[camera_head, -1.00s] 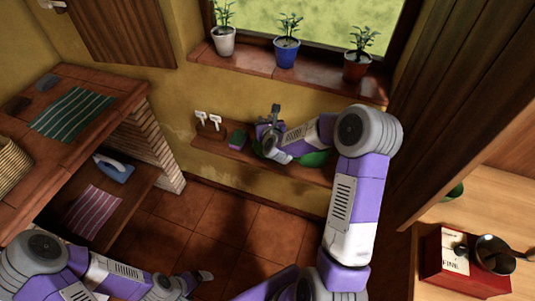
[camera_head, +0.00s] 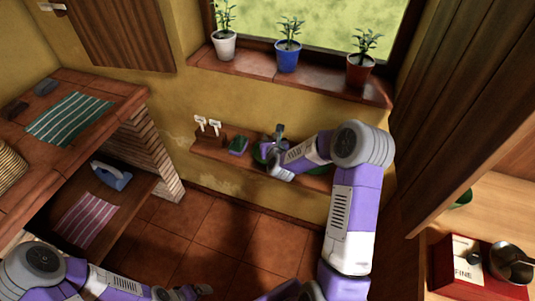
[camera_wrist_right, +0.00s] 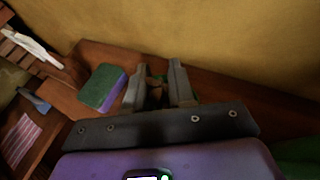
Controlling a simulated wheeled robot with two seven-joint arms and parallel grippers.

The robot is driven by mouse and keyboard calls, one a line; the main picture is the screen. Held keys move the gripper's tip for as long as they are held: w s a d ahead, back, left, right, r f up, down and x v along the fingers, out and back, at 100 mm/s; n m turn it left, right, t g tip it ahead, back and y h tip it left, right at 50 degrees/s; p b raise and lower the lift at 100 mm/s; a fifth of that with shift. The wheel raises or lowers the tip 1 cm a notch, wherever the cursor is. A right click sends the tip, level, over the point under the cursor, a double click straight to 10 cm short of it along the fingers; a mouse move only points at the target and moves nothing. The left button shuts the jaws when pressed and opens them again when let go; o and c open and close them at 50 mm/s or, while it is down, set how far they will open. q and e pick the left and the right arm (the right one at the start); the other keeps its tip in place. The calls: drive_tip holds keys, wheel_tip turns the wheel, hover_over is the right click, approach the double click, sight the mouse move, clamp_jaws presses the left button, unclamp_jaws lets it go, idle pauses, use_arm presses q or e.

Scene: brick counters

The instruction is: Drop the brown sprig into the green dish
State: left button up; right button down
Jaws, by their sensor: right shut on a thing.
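My right gripper (camera_head: 278,131) is over the brick shelf below the window. In the right wrist view its fingers (camera_wrist_right: 158,84) are shut on a small brown thing (camera_wrist_right: 155,93), which looks like the brown sprig; the fingers hide most of it. Green of the dish (camera_head: 316,170) shows at the shelf behind my right arm, mostly hidden. In the right wrist view, green (camera_wrist_right: 298,155) shows at the lower right, beside the gripper body. My left gripper (camera_head: 200,291) is small and dark at the bottom edge, and its jaws cannot be made out.
A green and purple sponge (camera_head: 238,145) lies on the shelf (camera_head: 207,153) left of my right gripper. A brown holder with white-handled items (camera_head: 207,127) stands further left. Potted plants line the sill above. A red box (camera_head: 470,280) and a pan (camera_head: 510,260) are at right.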

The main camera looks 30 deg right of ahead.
drive_tip(key=c, duration=0.9)
unclamp_jaws()
drive_tip(key=shift+r, duration=0.1)
drive_tip(key=p+v, duration=0.1)
drive_tip(key=v, duration=0.6)
drive_tip(key=shift+s+a, duration=0.15)
drive_tip(key=shift+s, duration=0.1)
